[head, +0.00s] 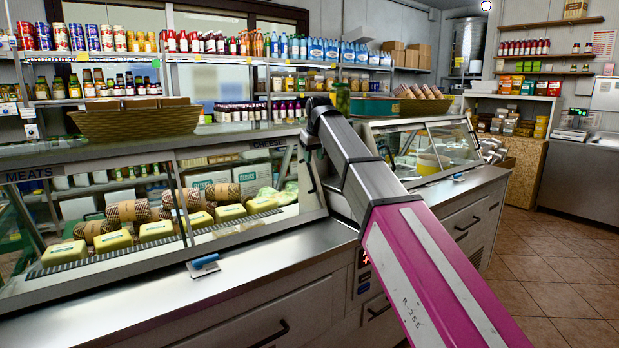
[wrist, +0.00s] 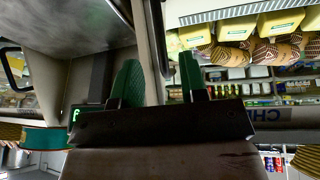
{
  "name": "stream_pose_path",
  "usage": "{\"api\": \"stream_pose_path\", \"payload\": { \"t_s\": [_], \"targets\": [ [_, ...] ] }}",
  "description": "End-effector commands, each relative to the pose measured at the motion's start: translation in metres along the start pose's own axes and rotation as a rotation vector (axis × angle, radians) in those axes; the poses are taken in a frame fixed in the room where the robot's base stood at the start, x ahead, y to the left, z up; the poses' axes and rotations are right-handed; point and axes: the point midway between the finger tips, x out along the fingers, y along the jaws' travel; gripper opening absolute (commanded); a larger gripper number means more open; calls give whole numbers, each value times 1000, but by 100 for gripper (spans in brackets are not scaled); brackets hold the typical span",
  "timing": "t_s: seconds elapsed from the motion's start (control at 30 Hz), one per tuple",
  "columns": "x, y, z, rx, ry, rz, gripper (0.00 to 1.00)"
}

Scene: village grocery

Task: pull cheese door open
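The cheese door is the sloped glass front under the CHEESE label (head: 268,143) on the deli counter in the head view. It looks closed, with yellow packs and netted rolls behind the glass. Its right edge (head: 316,192) is close to my arm's end. In the wrist view, which is turned over, my gripper (wrist: 159,65) has two green fingers spread apart. A dark upright edge (wrist: 154,35) shows between them, and I cannot tell whether either finger touches it. My gripper's fingers are mostly hidden behind the arm in the head view.
A steel ledge (head: 125,316) runs along the counter front, with a blue-handled item (head: 204,262) on it. A woven basket (head: 135,121) stands on top. A second glass case (head: 428,148) is right of my arm. The tiled floor (head: 560,265) at right is clear.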

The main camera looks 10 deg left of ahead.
Motion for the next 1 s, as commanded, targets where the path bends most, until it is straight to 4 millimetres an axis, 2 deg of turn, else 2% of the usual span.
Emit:
{"api": "stream_pose_path", "payload": {
  "t_s": [0.3,0.5,0.7,0.97,1.0],
  "targets": [
    [56,1,0,0,-2,0,39],
    [82,1,0,0,-1,1,39],
    [92,1,0,0,0,1,39],
    [94,1,0,0,0,1,39],
    [93,1,0,0,0,1,36]
  ]
}}
